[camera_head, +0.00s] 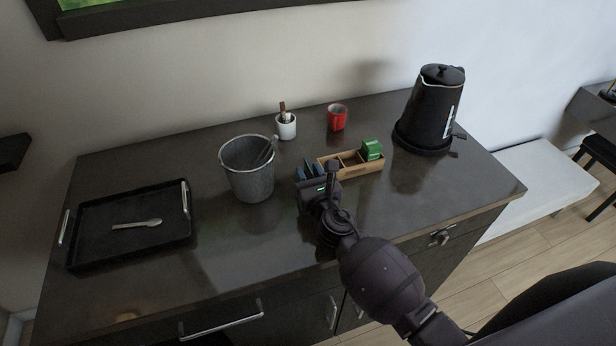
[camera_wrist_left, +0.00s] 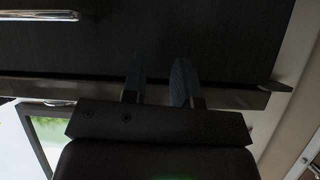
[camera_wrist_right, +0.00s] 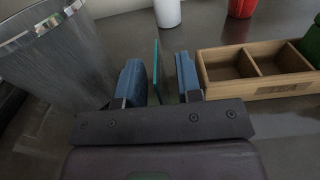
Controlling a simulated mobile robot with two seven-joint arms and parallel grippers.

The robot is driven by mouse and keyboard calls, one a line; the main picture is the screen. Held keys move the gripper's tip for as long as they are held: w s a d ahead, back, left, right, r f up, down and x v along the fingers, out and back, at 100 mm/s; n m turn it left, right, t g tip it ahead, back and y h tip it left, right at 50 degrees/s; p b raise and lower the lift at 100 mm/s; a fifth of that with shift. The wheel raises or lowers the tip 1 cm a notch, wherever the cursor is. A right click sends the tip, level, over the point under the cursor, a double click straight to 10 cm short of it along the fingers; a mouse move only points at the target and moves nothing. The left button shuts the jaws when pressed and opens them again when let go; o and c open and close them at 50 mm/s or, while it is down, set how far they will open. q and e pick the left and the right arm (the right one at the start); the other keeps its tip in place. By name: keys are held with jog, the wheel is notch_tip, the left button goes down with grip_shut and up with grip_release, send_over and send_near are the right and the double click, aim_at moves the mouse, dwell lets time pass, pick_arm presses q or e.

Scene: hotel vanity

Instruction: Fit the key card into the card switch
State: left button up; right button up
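A thin teal upright plate (camera_wrist_right: 156,72), which looks like the key card, is between the blue fingers of my right gripper (camera_wrist_right: 160,82) in the right wrist view. Gaps show on both sides of it, so the fingers are open around it. Its lower end is hidden behind the gripper. In the head view my right gripper (camera_head: 310,172) is low over the counter, between the bucket and the wooden box. My left gripper (camera_wrist_left: 160,82) is open and empty, in front of the dark cabinet. I cannot make out the card switch in any view.
The counter (camera_head: 240,240) holds a bucket (camera_head: 248,180), wooden box (camera_head: 362,168) with a green item (camera_head: 371,149), white cup (camera_head: 287,127), red cup (camera_head: 337,118) and black kettle (camera_head: 433,108). A black tray (camera_head: 100,235) with a spoon (camera_head: 137,224) lies left. The front middle is bare.

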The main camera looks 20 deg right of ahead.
jog(key=shift+w, duration=0.35)
